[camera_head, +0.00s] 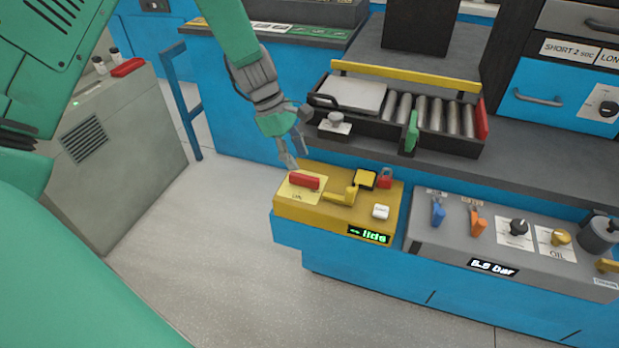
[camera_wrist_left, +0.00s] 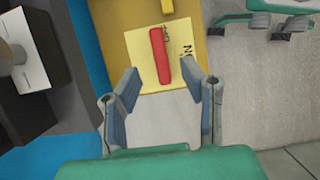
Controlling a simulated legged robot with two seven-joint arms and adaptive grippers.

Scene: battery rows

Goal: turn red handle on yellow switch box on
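The yellow switch box (camera_head: 300,212) sits on the blue bench's front ledge in the head view. Its red handle (camera_head: 305,181) lies on a pale yellow label at the box's left end. In the left wrist view the red handle (camera_wrist_left: 160,56) lies lengthwise ahead of the fingers, over the label (camera_wrist_left: 138,48). My left gripper (camera_head: 290,163) is just behind and above the handle, pointing down. In the wrist view its two fingers (camera_wrist_left: 163,90) are spread apart, with nothing held between them. The handle's near end reaches close to the gap between the fingertips. My right gripper is not in view.
The box also carries a yellow lever (camera_head: 342,195), a red padlock (camera_head: 385,178) and a white button (camera_head: 380,211). A grey valve panel (camera_head: 450,239) stands to the right. A roller tray (camera_head: 370,132) lies behind. Open floor (camera_head: 210,240) is to the left.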

